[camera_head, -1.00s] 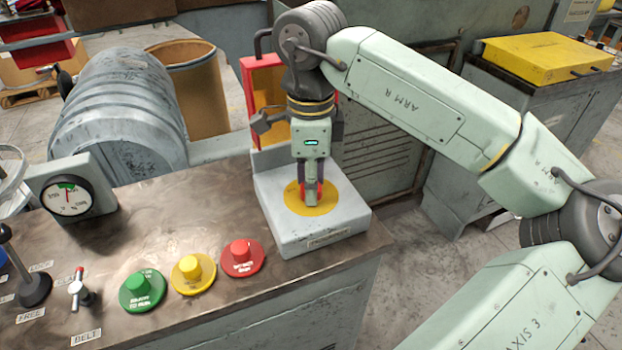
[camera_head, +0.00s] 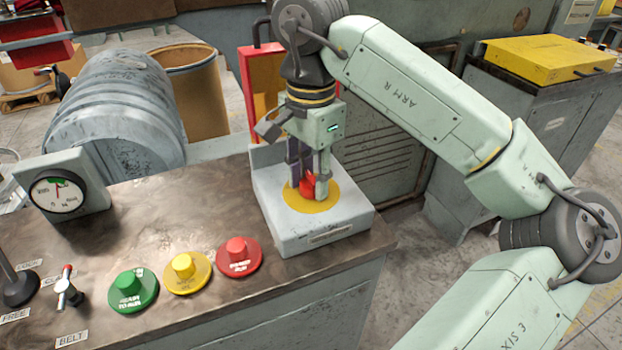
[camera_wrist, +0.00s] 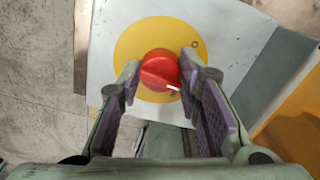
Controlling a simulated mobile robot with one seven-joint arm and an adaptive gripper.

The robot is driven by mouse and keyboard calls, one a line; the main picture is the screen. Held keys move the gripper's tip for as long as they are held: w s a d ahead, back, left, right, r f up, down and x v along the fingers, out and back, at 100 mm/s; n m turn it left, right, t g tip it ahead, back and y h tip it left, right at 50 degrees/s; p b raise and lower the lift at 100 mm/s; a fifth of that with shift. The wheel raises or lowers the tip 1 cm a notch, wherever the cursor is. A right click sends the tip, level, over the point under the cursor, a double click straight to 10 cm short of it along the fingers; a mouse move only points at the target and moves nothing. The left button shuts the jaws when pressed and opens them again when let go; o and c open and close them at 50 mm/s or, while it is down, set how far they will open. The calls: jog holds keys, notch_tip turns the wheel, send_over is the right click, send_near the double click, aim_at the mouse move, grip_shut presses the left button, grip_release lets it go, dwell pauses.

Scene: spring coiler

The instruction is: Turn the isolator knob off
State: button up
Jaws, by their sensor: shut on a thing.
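The isolator knob (camera_head: 307,187) is red and sits on a yellow disc (camera_head: 326,201) on top of a grey box (camera_head: 290,235) at the right end of the bench. In the wrist view the red knob (camera_wrist: 160,71) has a white pointer mark at its lower right, and the yellow disc (camera_wrist: 132,40) bears a small "O" at its upper right. My gripper (camera_head: 307,190) points down over the box, shut on the knob. In the wrist view its fingertips (camera_wrist: 160,77) lie on the knob's left and right sides. The fingers hide part of the knob in the head view.
Green (camera_head: 133,291), yellow (camera_head: 186,272) and red (camera_head: 239,257) push buttons line the bench's front. A dial gauge (camera_head: 57,193) and small levers stand at the left. A red frame (camera_head: 262,95) stands behind the box. A large grey drum (camera_head: 115,115) is at the back left.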

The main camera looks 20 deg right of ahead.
aim_at(311, 177)
jog(key=n, duration=0.5)
jog(key=shift+n, duration=0.3)
jog(key=shift+w+n, duration=0.1)
jog(key=shift+n, duration=2.1)
jog(key=o, duration=1.2)
notch_tip(311, 177, up, 8)
jog(key=shift+f, duration=0.2)
